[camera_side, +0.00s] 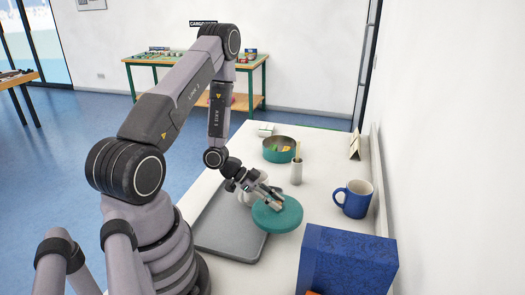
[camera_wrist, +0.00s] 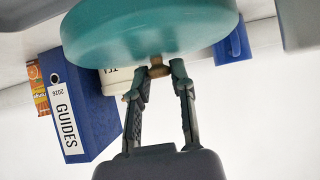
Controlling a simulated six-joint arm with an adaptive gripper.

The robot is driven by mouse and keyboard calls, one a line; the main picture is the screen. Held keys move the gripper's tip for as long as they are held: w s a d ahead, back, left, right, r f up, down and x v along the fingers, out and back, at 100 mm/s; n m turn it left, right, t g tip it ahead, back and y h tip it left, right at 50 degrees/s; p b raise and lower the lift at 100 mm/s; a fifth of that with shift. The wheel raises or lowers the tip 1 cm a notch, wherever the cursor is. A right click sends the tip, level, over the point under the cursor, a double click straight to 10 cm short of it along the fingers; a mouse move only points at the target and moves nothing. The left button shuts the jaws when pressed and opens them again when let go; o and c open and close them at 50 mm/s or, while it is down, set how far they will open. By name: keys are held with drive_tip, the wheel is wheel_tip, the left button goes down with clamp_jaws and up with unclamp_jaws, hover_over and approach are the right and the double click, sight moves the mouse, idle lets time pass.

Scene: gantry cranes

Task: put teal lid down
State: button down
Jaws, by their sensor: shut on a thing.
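The teal lid (camera_side: 277,217) is a round flat disc near the right edge of the grey tray. It fills the top of the wrist view (camera_wrist: 150,28). My gripper (camera_side: 273,201) is shut on the lid's small brown knob (camera_wrist: 158,70), with both fingertips beside it in the wrist view. I cannot tell whether the lid's underside touches the table.
The grey tray (camera_side: 215,238) lies left of the lid. The binder (camera_wrist: 85,110) reads GUIDES.

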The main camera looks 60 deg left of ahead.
sight(275, 212)
drive_tip(key=shift+f, duration=1.85)
drive_tip(key=shift+f, duration=0.15)
drive_tip(key=shift+f, duration=0.25)
drive_tip(key=c, duration=1)
unclamp_jaws()
drive_tip(key=shift+o, duration=0.2)
